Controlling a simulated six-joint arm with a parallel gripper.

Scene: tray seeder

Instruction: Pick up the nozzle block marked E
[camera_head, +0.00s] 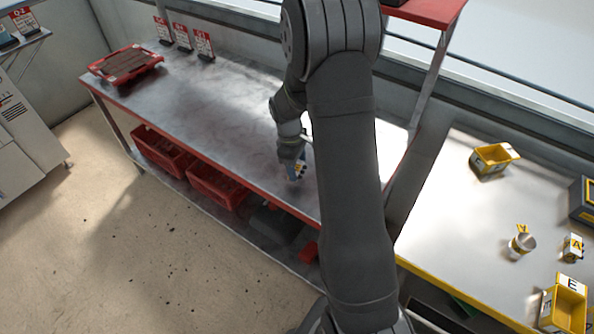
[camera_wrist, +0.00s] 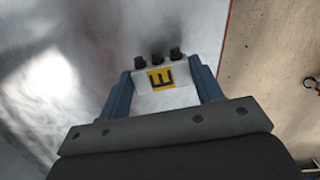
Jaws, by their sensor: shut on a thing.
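The nozzle block marked E (camera_wrist: 178,95) is pale, with a yellow label bearing a black E and three dark nozzles along one side. In the wrist view it sits between the two blue fingers of my gripper (camera_wrist: 160,70), which are shut on its sides. In the head view my gripper (camera_head: 294,166) is over the metal bench near its red front edge, and the block shows only small there. I cannot tell how far the block is above the bench top.
The metal bench (camera_head: 215,95) is mostly clear. A red tray (camera_head: 104,68) with brown filling stands at its far left, near several signs. Red crates (camera_head: 214,186) are below.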

